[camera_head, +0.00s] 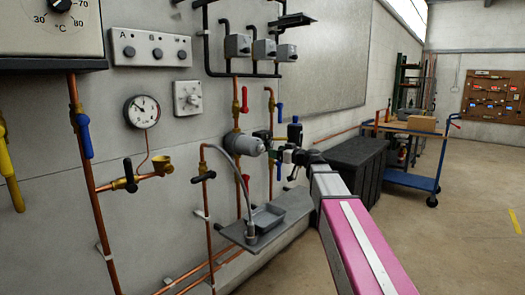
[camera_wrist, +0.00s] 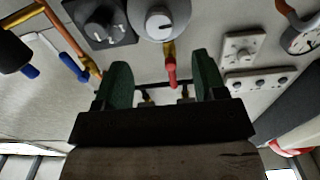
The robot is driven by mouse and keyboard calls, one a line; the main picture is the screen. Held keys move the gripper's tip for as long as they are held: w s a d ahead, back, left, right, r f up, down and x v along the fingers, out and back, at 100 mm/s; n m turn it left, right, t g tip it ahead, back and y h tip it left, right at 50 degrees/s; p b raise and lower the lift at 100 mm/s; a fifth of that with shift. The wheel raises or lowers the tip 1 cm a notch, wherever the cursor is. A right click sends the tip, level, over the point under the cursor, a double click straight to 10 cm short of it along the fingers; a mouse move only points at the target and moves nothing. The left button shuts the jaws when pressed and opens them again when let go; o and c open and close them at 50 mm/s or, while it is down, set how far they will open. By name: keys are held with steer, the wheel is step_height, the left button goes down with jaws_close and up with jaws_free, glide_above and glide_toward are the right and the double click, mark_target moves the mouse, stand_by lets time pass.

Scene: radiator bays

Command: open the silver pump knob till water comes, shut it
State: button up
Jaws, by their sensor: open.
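The silver pump (camera_head: 243,143) sits on a copper pipe at the middle of the wall. Its round pale knob (camera_wrist: 158,23) shows at the top of the wrist view, above and beyond the fingers. My gripper (camera_head: 284,155) is open and empty, to the right of the pump in the head view. In the wrist view its two green fingers (camera_wrist: 160,80) stand apart, with a red valve lever (camera_wrist: 171,74) seen between them, farther back. The fingers do not appear to touch the knob. I see no water from the grey spout (camera_head: 249,230).
A dark square unit with a knob (camera_wrist: 101,20) is beside the pump. A pressure gauge (camera_head: 141,111), square dial (camera_head: 187,98) and lettered panel (camera_head: 150,48) are left. A shelf with a tray (camera_head: 265,217) is below. A black crate (camera_head: 356,165) and trolley (camera_head: 410,181) are right.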

mark_target(263, 149)
steer(key=x, duration=0.8)
steer(key=shift+w+a, duration=0.25)
steer(key=c, duration=0.9)
